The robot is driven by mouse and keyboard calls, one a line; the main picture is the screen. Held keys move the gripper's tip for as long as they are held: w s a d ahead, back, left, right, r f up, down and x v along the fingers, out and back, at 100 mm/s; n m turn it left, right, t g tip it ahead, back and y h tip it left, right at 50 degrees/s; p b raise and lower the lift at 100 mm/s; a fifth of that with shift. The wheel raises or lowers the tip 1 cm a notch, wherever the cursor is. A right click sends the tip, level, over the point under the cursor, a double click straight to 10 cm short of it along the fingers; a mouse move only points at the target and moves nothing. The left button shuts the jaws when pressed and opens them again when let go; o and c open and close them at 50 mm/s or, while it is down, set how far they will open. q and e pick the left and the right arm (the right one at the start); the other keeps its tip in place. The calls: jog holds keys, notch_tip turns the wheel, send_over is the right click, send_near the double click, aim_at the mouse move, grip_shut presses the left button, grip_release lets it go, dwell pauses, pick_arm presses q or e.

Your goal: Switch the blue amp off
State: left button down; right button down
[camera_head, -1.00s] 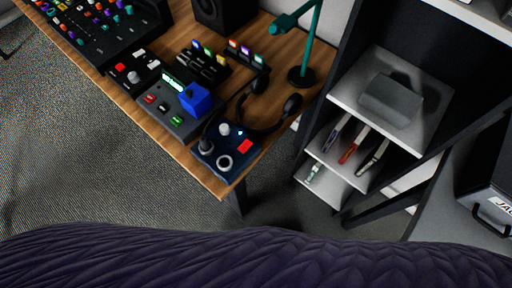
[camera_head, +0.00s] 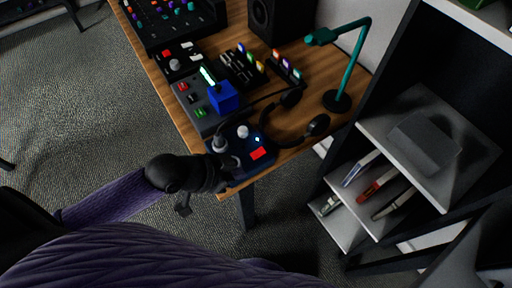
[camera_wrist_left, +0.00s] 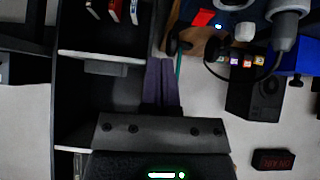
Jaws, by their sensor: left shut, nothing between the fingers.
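The blue amp (camera_head: 240,146) is a dark blue box at the near corner of the desk. Its top has knobs, a small lit light (camera_head: 257,139) and a red switch (camera_head: 259,154). In the left wrist view the amp (camera_wrist_left: 230,15) is cut by the top edge, with its red switch (camera_wrist_left: 203,18) and lit light showing. My left gripper (camera_head: 228,166) is at the amp's near left side and hides part of it; I cannot tell whether it touches. Its fingers (camera_wrist_left: 161,75) are shut and empty in the wrist view. My right gripper is not in view.
Black headphones (camera_head: 290,122) lie beside the amp. A grey box (camera_head: 200,105) with a blue block (camera_head: 223,97) is behind it. A teal lamp (camera_head: 338,100) stands at the right desk edge, beside a shelf (camera_head: 400,150). Floor is open to the left.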

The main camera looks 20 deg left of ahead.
aim_at(256, 153)
pick_arm(q)
jog(key=w+a+r+t, duration=0.1)
jog(key=w+a+r, duration=0.1)
jog(key=w+a, duration=0.2)
jog(key=shift+w+a+r+t+h, duration=0.25)
jog(key=shift+w+a+t+h, duration=0.05)
jog(key=shift+a+t+h, duration=0.1)
